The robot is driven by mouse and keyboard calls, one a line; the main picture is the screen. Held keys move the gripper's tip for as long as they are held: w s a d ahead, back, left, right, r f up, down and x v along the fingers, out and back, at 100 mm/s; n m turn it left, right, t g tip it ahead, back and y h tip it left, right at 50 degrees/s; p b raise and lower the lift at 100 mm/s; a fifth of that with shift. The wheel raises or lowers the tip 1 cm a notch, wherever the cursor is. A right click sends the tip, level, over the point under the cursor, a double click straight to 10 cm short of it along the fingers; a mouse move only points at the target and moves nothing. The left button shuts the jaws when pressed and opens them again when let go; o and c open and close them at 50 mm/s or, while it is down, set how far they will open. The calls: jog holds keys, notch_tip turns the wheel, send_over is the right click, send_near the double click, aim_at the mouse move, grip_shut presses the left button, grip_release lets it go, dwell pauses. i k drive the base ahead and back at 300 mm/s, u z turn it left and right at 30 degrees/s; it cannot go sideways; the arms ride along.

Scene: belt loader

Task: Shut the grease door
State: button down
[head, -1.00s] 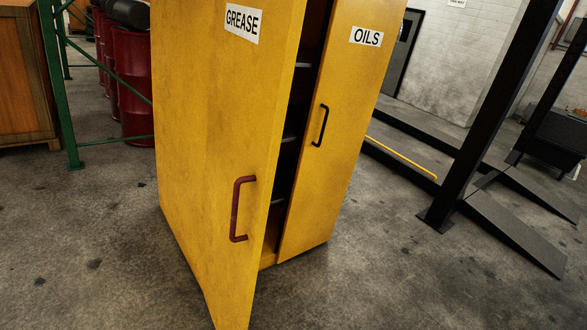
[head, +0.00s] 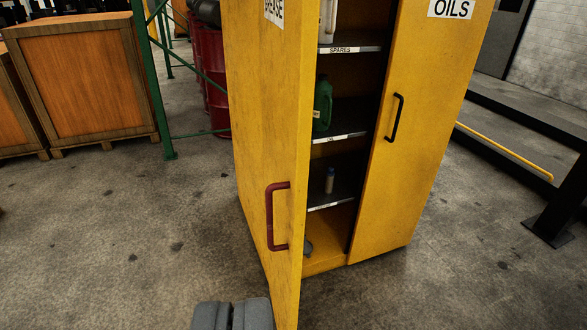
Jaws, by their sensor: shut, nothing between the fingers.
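The grease door (head: 262,130) is the yellow left door of the cabinet, labelled GREASE at its top. It stands open, swung out toward me, with its outer face to the left. Its red handle (head: 270,217) is on that face near the free edge. My gripper (head: 232,312) shows at the bottom edge of the view as two grey fingers side by side, shut and empty. In the picture it is below the handle, at the left of the door's lower part. I cannot tell whether it touches the door.
The OILS door (head: 420,130) with a black handle is closed. Inside the cabinet, shelves hold a green jug (head: 323,104) and a small bottle (head: 329,180). Wooden crates (head: 85,75), a green rack post (head: 152,80) and red drums (head: 212,75) stand behind left. Floor at left is clear.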

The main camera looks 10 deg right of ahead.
aim_at(289, 28)
jog(key=z, duration=0.1)
jog(key=i, duration=1)
jog(key=u, duration=0.05)
